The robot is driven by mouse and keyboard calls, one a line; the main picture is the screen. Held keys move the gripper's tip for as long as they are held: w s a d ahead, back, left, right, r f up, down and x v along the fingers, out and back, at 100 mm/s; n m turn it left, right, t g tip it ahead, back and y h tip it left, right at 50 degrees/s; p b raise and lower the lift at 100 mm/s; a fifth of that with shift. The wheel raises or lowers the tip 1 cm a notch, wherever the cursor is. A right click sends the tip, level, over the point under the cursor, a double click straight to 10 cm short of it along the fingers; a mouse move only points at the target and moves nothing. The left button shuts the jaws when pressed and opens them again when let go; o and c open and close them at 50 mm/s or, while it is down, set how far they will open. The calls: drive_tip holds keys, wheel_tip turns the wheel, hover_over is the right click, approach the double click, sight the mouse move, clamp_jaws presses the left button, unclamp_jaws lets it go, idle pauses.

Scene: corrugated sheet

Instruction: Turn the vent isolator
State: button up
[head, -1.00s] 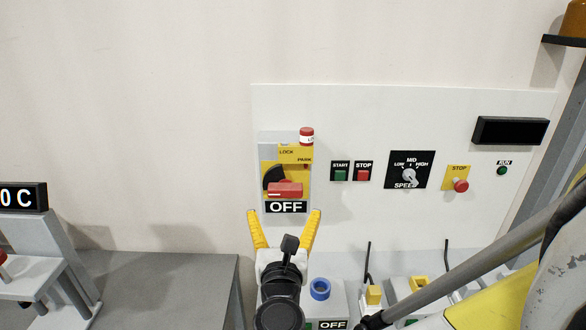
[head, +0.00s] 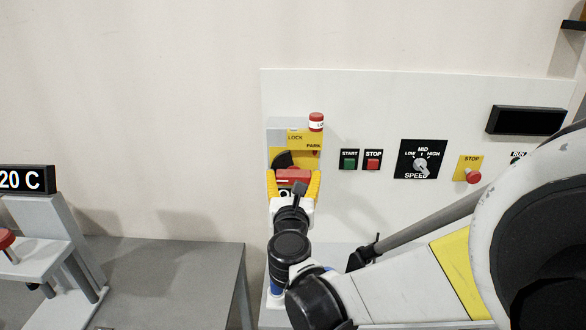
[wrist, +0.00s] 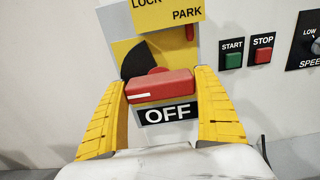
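The vent isolator is a grey box on the white wall panel with a yellow and black dial plate. Its red handle (wrist: 160,88) lies nearly level across the dial, with an OFF label (wrist: 168,113) below it. The handle also shows in the head view (head: 293,175). My gripper (head: 294,178) is in front of it. In the wrist view, my gripper's yellow fingers (wrist: 160,92) stand apart on either side of the handle. A small gap shows at the left finger; contact at the right end is unclear.
A yellow LOCK and PARK plate (head: 305,139) and a red-topped piece (head: 316,122) sit above the handle. START (head: 349,160) and STOP (head: 373,160) buttons and a speed knob (head: 421,166) are to the right. A grey table (head: 170,270) stands at lower left.

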drive_tip(key=c, duration=0.6)
drive_tip(key=shift+m, duration=0.3)
drive_tip(key=m, duration=1.2)
drive_tip(key=shift+m+b, duration=0.3)
drive_tip(key=shift+f+m, duration=0.1)
drive_tip(key=shift+m, duration=2.1)
drive_tip(key=o, duration=1.2)
